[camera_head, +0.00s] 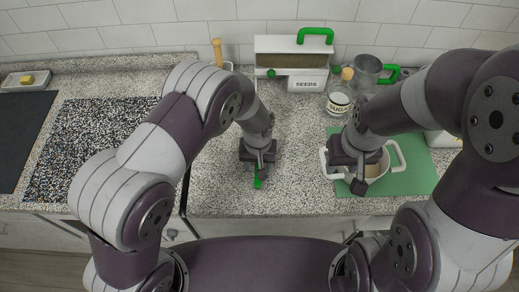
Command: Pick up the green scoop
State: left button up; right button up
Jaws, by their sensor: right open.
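A small green object (258,181), which looks like the green scoop, shows at the tips of my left gripper (258,166) over the speckled counter. Most of it is hidden by the gripper, and I cannot tell whether the fingers are closed on it. My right gripper (360,180) is open, pointing down over a white two-handled pot (397,160) and partly covering it. The pot stands on a green mat (418,174).
A white seeds box (308,84) with a green handle stands at the back. A sugar jar (338,104) and a clear jug (366,70) with a green handle are right of it. A dark speckled mat (75,135) lies left. The counter between the grippers is clear.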

pick_arm(q)
jog(key=shift+s+d+f, duration=0.2)
jog(key=shift+d+f, duration=0.2)
jog(key=shift+w+a, duration=0.1)
jog(key=shift+a, duration=0.05)
jog(key=shift+w+a+f, duration=0.1)
jog(key=shift+a, duration=0.1)
jog(key=c, duration=0.3)
jog(key=shift+a, duration=0.1)
jog(key=c, duration=0.5)
grip_shut()
jog(key=shift+d, duration=0.25)
